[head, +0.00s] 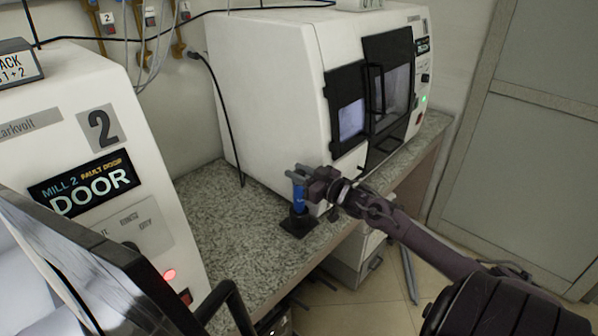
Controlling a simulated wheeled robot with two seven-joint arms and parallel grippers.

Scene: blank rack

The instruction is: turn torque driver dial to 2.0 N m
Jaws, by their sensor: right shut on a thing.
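The torque driver (299,197) is an upright tool with a blue body. It stands in a dark square-based holder (299,225) on the speckled counter. My right gripper (299,175) comes in from the right and is shut on the top of the torque driver. The fingers hide part of that top. The dial marks are too small to read. My left gripper is not in view.
A white mill (265,85) with a dark-framed door stands behind the driver. Another white mill (75,130) at left shows "DOOR" and a red light. The counter (235,225) is clear between them. A black cable (222,90) hangs down to the counter.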

